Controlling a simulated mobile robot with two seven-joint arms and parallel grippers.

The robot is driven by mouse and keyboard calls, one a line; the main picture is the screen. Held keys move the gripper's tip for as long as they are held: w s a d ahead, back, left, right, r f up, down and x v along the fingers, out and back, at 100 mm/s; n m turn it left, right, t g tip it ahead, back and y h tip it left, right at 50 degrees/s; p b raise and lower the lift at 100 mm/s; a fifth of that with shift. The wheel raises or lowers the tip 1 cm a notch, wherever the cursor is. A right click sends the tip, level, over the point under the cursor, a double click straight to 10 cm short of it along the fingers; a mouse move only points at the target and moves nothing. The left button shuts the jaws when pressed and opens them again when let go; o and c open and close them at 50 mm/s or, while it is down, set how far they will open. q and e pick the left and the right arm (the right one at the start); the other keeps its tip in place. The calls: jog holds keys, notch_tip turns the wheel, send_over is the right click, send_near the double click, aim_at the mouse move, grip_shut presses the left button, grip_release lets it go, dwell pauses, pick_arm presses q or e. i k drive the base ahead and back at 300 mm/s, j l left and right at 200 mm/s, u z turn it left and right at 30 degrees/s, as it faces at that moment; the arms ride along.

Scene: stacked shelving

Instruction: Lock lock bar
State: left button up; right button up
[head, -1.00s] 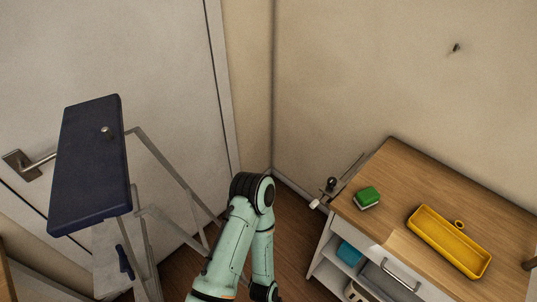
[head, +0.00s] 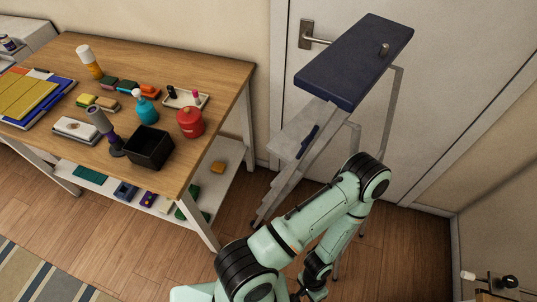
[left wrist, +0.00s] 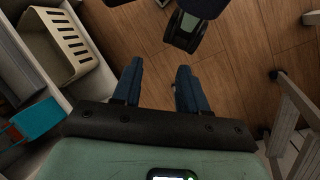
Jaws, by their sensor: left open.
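A step ladder (head: 352,62) with a dark blue top stands in front of the door in the head view. A small blue lever (head: 307,142) sits on its side frame; I cannot tell for certain whether it is the lock bar or what position it is in. One green arm of mine folds in front of the ladder, its far end low in the picture. In the left wrist view my left gripper (left wrist: 159,68) is open with nothing between its two blue fingers, above the wooden floor. My right gripper is not seen.
A wooden table (head: 215,70) with bottles, a black box and a red canister stands left. A door handle (head: 306,36) is behind the ladder. Metal fittings with a dark knob (head: 509,282) show at bottom right. In the left wrist view a cream basket (left wrist: 62,45) stands on a shelf.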

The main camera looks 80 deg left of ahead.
aim_at(308, 140)
jog(key=k+j+u, duration=0.1)
jog(key=u, duration=1.3)
